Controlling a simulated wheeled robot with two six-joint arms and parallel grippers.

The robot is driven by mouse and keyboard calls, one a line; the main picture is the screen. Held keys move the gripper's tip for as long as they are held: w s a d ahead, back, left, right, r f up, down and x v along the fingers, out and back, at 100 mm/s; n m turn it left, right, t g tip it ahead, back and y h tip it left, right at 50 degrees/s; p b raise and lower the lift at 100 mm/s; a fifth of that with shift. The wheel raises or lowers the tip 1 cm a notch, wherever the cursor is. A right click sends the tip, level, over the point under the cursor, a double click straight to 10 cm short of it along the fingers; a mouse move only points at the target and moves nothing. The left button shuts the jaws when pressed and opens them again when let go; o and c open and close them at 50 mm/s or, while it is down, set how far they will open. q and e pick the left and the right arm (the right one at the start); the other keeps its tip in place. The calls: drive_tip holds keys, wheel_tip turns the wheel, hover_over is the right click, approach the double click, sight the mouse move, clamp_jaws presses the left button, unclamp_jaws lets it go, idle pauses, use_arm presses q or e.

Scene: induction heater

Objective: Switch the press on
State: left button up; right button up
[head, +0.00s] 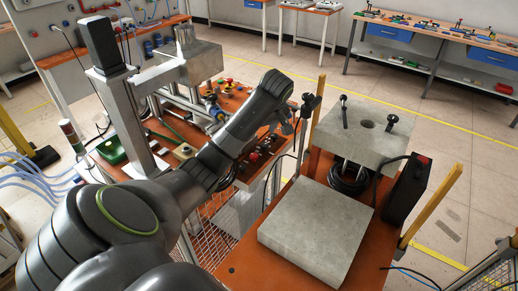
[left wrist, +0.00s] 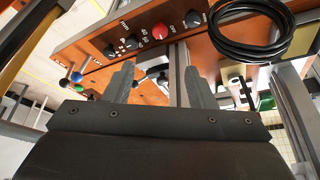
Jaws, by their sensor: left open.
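The press (head: 190,72) stands at the left of the head view as a grey metal frame on an orange bench. A control panel (head: 255,162) with red and dark knobs is on the bench's near side. The left wrist view shows labelled black knobs (left wrist: 131,43) and a larger red knob (left wrist: 160,31) on an orange panel. My left gripper (left wrist: 159,70) is open and empty, its two fingers apart below the red knob in that picture. In the head view the left gripper (head: 288,124) is beside the panel, partly hidden by my arm. My right gripper is not visible.
A second orange bench (head: 238,262) with grey blocks (head: 318,232) stands to the right. Upright rods (head: 315,125) rise close to my left gripper. A coiled black cable (left wrist: 250,38) hangs near the panel. Open floor (head: 455,200) lies farther right.

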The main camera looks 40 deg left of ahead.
use_arm(q)
wheel_tip(320, 180, down, 2)
drive_tip(key=b, duration=0.2)
drive_tip(key=p, duration=0.2)
approach(254, 156)
drive_tip(key=x, duration=0.6)
drive_tip(key=shift+w+a+f, duration=0.15)
drive_tip(key=shift+f, duration=0.2)
drive_tip(key=shift+w+a+f, duration=0.1)
drive_tip(key=shift+a+f, duration=0.15)
drive_tip(key=shift+f, duration=0.4)
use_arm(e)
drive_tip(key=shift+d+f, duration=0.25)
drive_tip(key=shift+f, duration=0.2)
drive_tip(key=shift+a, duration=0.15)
